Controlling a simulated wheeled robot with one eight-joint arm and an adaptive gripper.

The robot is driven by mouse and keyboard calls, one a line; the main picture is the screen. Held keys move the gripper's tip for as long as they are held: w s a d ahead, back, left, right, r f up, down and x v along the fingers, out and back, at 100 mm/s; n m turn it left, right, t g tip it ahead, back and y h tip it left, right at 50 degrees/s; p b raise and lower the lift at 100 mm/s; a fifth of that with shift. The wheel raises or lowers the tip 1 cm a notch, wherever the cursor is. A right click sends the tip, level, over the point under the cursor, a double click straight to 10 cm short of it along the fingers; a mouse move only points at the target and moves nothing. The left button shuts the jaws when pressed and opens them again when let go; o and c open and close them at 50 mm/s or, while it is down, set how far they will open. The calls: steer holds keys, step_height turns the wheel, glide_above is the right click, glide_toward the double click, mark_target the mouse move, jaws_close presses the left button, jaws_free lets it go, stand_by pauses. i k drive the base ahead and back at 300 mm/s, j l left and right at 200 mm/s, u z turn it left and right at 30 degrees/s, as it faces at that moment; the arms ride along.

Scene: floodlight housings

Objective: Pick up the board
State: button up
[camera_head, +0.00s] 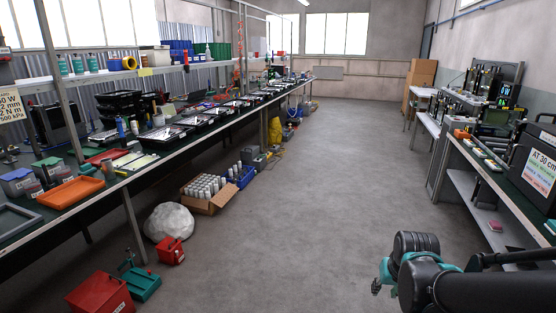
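My gripper (378,287) is at the lower right, over the open floor and far from both benches. Only a small part of its end shows beside my black and teal arm, so its fingers cannot be made out. I cannot single out the board with certainty. Flat pale pieces (136,160) lie on the long left bench (160,156), near its front edge. A row of black floodlight housings (168,136) runs along the same bench; what lies inside them is too small to tell.
An orange tray (70,193) sits on the near left bench. Below are a red box (101,294), a white sack (168,223) and a carton of cylinders (208,194). The right bench (480,165) carries equipment. The middle floor (315,190) is clear.

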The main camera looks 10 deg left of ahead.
mark_target(146, 160)
steer(key=i+j+u, duration=0.25)
steer(key=i+u, duration=0.15)
steer(key=i, duration=0.3)
steer(key=i+u, duration=0.4)
steer(key=i, duration=0.35)
steer(key=i+l+u, duration=0.2)
steer(key=i+u, duration=0.2)
steer(key=i, duration=0.3)
steer(key=i+u, duration=0.25)
steer(key=i, duration=0.25)
steer(key=i+u, duration=0.2)
steer(key=i, duration=0.3)
steer(key=i+l+u, duration=0.25)
steer(key=i, duration=0.2)
steer(key=i+l+u, duration=0.25)
steer(key=i, duration=0.25)
